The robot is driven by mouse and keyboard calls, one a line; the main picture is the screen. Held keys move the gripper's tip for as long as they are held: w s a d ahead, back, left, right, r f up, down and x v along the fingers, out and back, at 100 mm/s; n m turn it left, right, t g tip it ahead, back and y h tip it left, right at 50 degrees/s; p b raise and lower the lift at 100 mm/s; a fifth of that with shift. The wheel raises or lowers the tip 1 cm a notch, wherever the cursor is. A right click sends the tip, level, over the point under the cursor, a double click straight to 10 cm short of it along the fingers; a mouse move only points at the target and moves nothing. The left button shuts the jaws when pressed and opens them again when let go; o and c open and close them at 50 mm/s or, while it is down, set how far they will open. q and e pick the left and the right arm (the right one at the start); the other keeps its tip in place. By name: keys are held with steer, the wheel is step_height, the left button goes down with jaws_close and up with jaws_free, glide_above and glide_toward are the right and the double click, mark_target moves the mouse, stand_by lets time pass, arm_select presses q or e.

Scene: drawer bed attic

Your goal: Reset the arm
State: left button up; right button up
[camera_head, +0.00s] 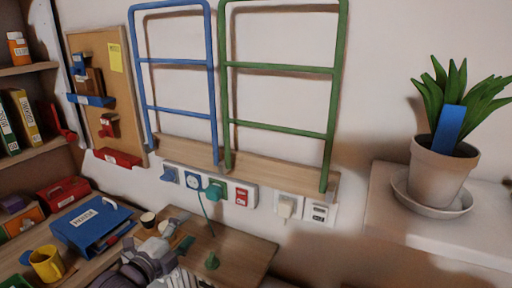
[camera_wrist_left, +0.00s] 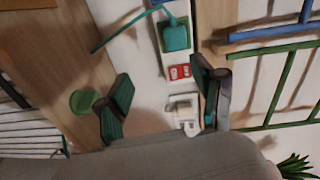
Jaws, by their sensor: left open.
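My left gripper (camera_head: 172,246) is low in the head view, above the wooden desk top (camera_head: 243,258). In the left wrist view its two dark fingers with green pads (camera_wrist_left: 163,100) stand wide apart, with nothing between them but the wall and sockets behind. The gripper is open and empty. The grey arm behind it is cut off by the bottom edge of the head view. My right gripper shows in neither view.
A small green object (camera_head: 212,261) stands on the desk close to the gripper. A blue box (camera_head: 92,226) and yellow mug (camera_head: 46,264) are at left. A socket strip (camera_head: 222,191) with a green plug (camera_head: 216,190) is on the wall. A potted plant (camera_head: 438,172) stands right.

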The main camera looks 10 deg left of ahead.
arm_select(q)
steer(key=s+d+f+n+g+y, duration=0.1)
steer(key=s+d+f+n+g, duration=0.2)
steer(key=s+f+n, duration=0.45)
steer(key=s+f+n+g+y, duration=0.2)
steer(key=s+f+n+g, duration=0.4)
steer(key=s, duration=0.6)
steer(key=s+f+n+g+y, duration=0.2)
steer(key=s+f+n+g, duration=0.35)
steer(key=s, duration=0.65)
step_height(320, 180, down, 24)
steer(key=s+a+f+p, duration=0.1)
steer(key=s+a+f, duration=0.2)
steer(key=s+f, duration=1.5)
steer(key=shift+a+m+g+y+p, duration=0.2)
steer(key=shift+m+g+y+p, duration=0.1)
steer(key=shift+g+p, duration=0.15)
steer(key=shift+c, duration=0.2)
